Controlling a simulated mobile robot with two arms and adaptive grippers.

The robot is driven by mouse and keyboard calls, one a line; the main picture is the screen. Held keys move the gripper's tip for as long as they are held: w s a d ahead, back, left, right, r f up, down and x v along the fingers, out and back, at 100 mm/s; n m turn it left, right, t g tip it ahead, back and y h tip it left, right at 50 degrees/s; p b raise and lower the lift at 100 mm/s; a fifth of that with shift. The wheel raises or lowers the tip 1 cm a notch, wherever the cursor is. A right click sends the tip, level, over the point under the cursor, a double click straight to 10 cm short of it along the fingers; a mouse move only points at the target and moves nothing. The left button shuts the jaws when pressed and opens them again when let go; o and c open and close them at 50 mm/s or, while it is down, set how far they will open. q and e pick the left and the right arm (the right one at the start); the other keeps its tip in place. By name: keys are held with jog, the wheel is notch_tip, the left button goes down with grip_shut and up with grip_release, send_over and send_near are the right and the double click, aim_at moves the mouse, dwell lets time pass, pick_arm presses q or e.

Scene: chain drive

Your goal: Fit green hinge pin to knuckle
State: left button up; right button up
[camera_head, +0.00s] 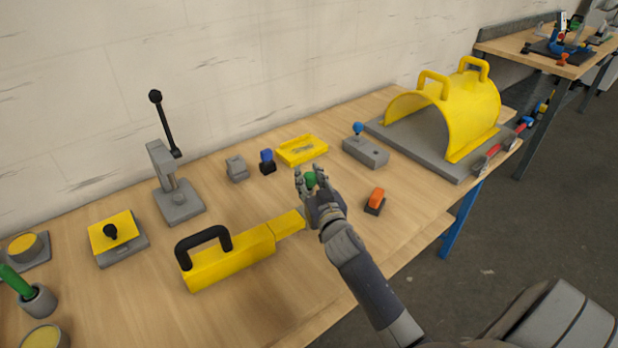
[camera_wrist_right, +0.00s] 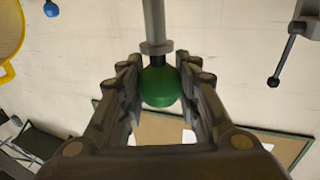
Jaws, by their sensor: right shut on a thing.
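The green hinge pin shows as a green ball-shaped head (camera_head: 310,180) between the fingers of my right gripper (camera_head: 312,186). In the wrist view the green head (camera_wrist_right: 160,87) sits between the two rows of fingers, with a grey collar and a grey shaft (camera_wrist_right: 155,25) beyond it. My right gripper (camera_wrist_right: 160,95) is shut on the pin, over the middle of the table. A small grey block (camera_head: 237,168) stands on the table to the left; I cannot tell if it is the knuckle. My left gripper is not in view.
A yellow tray (camera_head: 302,150), a blue-topped block (camera_head: 267,162) and a grey block with a blue knob (camera_head: 365,152) stand behind the gripper. An orange-topped block (camera_head: 375,200) is right, a yellow handled tool (camera_head: 230,262) left. A large yellow arch (camera_head: 470,110) stands far right.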

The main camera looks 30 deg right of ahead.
jog(key=shift+f+b, duration=2.9)
jog(key=shift+f, duration=0.6)
jog(key=shift+c, duration=0.2)
jog(key=o, duration=1.3)
jog(key=shift+c, duration=0.2)
jog(key=v, duration=1.2)
